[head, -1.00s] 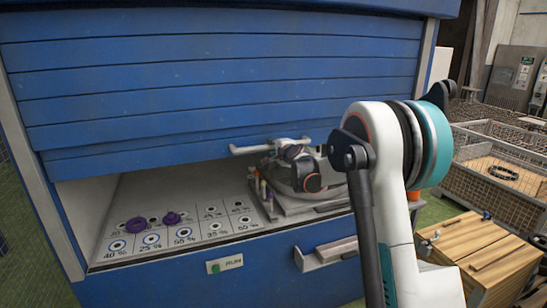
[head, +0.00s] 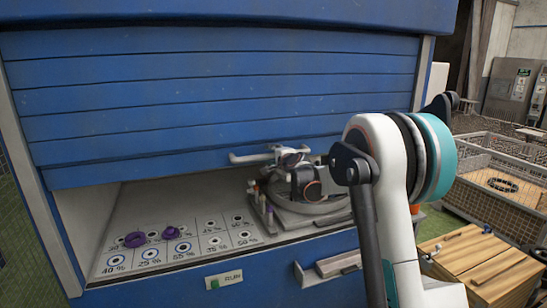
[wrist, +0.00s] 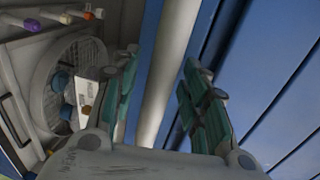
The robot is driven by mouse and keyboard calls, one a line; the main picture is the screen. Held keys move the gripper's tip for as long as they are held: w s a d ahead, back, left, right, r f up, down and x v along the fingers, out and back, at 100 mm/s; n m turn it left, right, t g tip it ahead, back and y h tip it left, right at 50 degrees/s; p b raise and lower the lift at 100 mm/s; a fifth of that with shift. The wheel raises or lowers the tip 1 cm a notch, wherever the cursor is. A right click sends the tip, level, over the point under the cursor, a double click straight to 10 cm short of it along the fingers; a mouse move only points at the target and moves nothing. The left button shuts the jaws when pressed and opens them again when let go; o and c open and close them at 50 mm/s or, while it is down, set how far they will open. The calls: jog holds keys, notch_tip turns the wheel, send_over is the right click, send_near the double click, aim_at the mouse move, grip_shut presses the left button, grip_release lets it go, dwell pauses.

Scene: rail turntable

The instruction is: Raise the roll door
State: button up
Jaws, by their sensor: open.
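The roll door (head: 220,95) is blue and slatted. It is partly raised, with an opening beneath it on the left and middle of the head view. A pale bar handle (head: 243,157) runs along its bottom edge. My gripper (head: 287,155) is at the right part of this handle. In the wrist view, the teal fingers of my gripper (wrist: 160,66) are apart. The grey handle bar (wrist: 169,65) passes between them, with the blue door slats (wrist: 270,80) to the right. Contact between fingers and bar cannot be told. My arm hides the handle's right end.
Under the door lies a panel (head: 112,245) with percent-marked spots and two purple pieces (head: 171,232). A round turntable (head: 300,212) is behind my wrist. A RUN button (head: 214,283) and a drawer handle (head: 330,265) are on the front. A wooden crate (head: 475,265) and wire bins stand right.

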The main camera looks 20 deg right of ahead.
jog(key=s+r, duration=0.2)
jog(key=s, duration=0.9)
jog(key=shift+s+r, duration=0.15)
jog(key=shift+s, duration=0.25)
